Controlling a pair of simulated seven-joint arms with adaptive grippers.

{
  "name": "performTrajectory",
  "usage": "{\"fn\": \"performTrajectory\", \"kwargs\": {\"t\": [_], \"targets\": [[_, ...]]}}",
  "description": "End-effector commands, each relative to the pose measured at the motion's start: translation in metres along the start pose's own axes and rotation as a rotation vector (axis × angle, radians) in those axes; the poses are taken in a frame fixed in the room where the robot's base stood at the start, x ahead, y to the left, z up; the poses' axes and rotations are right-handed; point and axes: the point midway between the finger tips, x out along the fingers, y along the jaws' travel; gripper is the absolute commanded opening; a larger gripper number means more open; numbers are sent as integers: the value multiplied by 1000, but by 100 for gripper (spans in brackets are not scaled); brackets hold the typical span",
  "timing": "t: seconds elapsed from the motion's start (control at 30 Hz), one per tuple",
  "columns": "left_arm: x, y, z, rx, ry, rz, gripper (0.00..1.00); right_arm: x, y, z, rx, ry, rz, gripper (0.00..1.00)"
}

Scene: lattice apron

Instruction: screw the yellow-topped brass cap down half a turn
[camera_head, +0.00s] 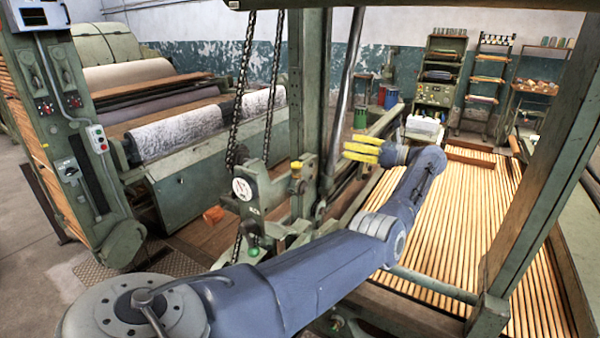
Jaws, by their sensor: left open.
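The yellow-topped brass cap (296,167) sits upright on a green machine bracket, left of the green post, near the middle of the head view. My left gripper (354,150) has yellow fingers and is open and empty. It appears to the right of the cap and a little higher, clearly apart from it, with the fingers pointing left. The thread under the cap is too small to make out. My right gripper is not in view.
A green upright post (310,100) and a slanted steel rod (345,90) stand between cap and gripper in the picture. Chains (240,100) hang left of the post. A round white dial (242,188) and a green knob (253,251) are lower left. A slatted lattice (470,220) lies right.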

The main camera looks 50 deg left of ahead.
Motion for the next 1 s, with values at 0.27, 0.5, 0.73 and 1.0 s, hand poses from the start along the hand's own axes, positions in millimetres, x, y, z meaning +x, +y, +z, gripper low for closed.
{"fn": "performTrajectory", "kwargs": {"t": [0.27,0.5,0.73,1.0], "targets": [[-11,15,-54,28,-23,111,56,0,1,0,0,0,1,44],[-18,36,-94,-14,-15,174,56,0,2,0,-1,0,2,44],[-16,40,-99,-49,4,194,56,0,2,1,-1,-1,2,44],[-3,41,-100,-49,4,194,56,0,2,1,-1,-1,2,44]]}}
